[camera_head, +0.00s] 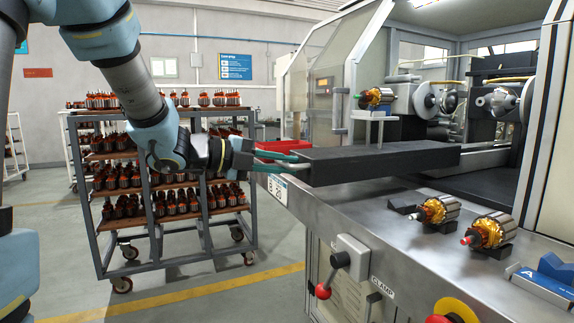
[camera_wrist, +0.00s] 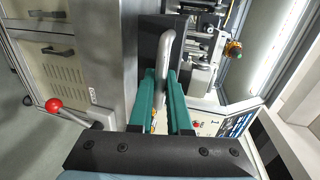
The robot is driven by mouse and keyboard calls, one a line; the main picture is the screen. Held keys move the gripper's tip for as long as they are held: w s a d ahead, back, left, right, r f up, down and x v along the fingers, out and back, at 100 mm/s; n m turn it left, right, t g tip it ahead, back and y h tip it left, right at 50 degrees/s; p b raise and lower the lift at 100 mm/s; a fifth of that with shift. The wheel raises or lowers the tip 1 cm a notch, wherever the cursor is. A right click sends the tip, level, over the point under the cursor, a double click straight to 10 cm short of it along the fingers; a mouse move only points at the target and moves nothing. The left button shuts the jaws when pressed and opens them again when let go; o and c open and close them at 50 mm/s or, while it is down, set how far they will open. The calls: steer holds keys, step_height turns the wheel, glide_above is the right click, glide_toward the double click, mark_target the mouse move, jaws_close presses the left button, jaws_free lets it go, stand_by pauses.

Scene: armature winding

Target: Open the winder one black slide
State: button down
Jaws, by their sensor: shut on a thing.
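The black slide (camera_head: 385,161) is a long dark block that sticks out past the left end of the winder, over its metal ledge. My gripper (camera_head: 300,163) is at the near left end of the slide, with its green fingers level with it. In the wrist view the green fingers (camera_wrist: 160,78) lie on both sides of a silver bar handle (camera_wrist: 167,45) and are shut on it. The dark slide also shows behind the handle (camera_wrist: 147,50). The fingers partly hide the lower part of the handle.
A wound armature (camera_head: 377,97) sits on a raised stand behind the slide. Two more armatures (camera_head: 438,208) (camera_head: 488,230) rest on the metal ledge in front. A red-knobbed clamp lever (camera_head: 323,291) is below. A rack cart (camera_head: 153,226) stands at left.

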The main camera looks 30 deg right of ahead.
steer(key=c, duration=0.9)
jaws_free()
steer(key=shift+o, duration=0.2)
steer(key=shift+a, duration=0.1)
steer(key=b+v, duration=0.1)
steer(key=v, duration=0.9)
steer(key=shift+a, duration=0.25)
steer(key=shift+w+r, duration=0.1)
